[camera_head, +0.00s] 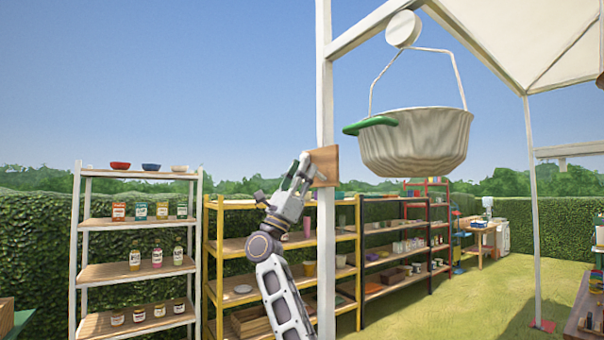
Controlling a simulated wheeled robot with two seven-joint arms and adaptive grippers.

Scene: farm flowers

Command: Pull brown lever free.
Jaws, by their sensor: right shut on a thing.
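The brown lever (325,164) is a flat wooden piece at the white post (325,80), at about the middle of the picture. My right gripper (308,172) reaches up from below and is shut on the lever's left side. The fingers hide part of that side, and I cannot tell how the lever is fixed to the post. My left gripper is not in view.
A whitish pot (415,145) with a green handle (371,125) hangs by a wire from a round white piece (403,29) on the canopy frame. A white shelf (136,225) and a yellow shelf (240,205) stand behind. Open grass lies at right.

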